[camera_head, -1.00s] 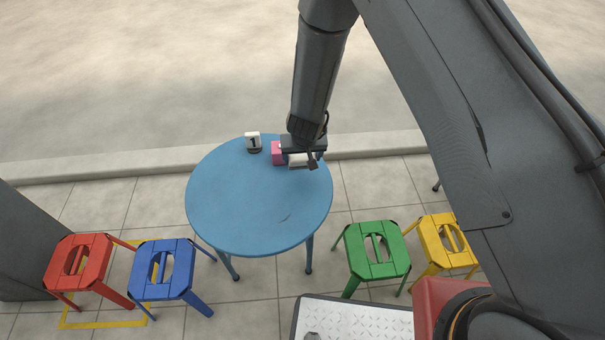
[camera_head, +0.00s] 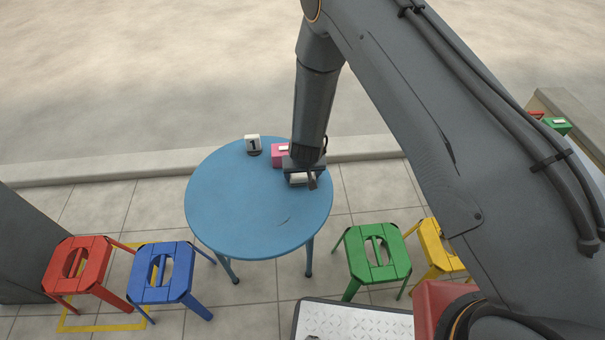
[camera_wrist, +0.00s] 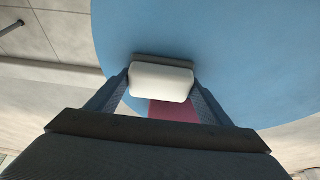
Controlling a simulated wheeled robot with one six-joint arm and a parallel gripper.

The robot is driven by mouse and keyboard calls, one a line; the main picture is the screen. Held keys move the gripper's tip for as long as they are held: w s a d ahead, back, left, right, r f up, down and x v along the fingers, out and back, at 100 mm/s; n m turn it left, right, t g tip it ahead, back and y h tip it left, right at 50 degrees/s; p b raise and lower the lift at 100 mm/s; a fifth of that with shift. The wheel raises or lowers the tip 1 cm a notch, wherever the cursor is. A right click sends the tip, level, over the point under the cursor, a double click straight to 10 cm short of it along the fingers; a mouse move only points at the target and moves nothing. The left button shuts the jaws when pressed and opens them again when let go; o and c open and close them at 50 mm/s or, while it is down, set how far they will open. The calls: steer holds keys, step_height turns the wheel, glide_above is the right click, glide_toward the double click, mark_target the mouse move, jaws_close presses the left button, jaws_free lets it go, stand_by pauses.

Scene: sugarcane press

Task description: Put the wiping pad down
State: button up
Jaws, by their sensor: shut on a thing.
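The wiping pad (camera_wrist: 160,82) is a white block with a grey-brown strip along one side. My gripper (camera_wrist: 162,88) is shut on it, one finger at each end, in the wrist view. In the head view my gripper (camera_head: 303,178) is at the right back part of the round blue table (camera_head: 240,205), and the white pad (camera_head: 300,179) shows just below it. I cannot tell whether the pad touches the tabletop.
A pink box (camera_head: 279,155) stands on the table close to my gripper, with a number 1 marker (camera_head: 253,144) left of it. Red (camera_head: 76,266), blue (camera_head: 162,270), green (camera_head: 377,252) and yellow (camera_head: 434,245) stools stand around. The table's front and left are clear.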

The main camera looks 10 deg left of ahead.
steer(key=o, duration=1)
steer(key=v, duration=1.2)
steer(key=shift+r, duration=0.1)
steer(key=d+r+g, duration=0.1)
steer(key=d+r, duration=0.5)
steer(key=r, duration=0.3)
steer(key=s+d+r+m+g, duration=0.1)
steer(key=s+d+r, duration=0.4)
steer(key=s+d, duration=0.1)
steer(key=s+d+r+m+g, duration=0.1)
steer(key=s+d+r, duration=0.5)
steer(key=s+d, duration=0.1)
steer(key=s+d+r+g+h, duration=0.1)
steer(key=s+d+r, duration=0.4)
steer(key=d, duration=0.4)
steer(key=shift+s+r+m, duration=0.15)
steer(key=shift+s+m, duration=0.25)
steer(key=shift+s, duration=0.45)
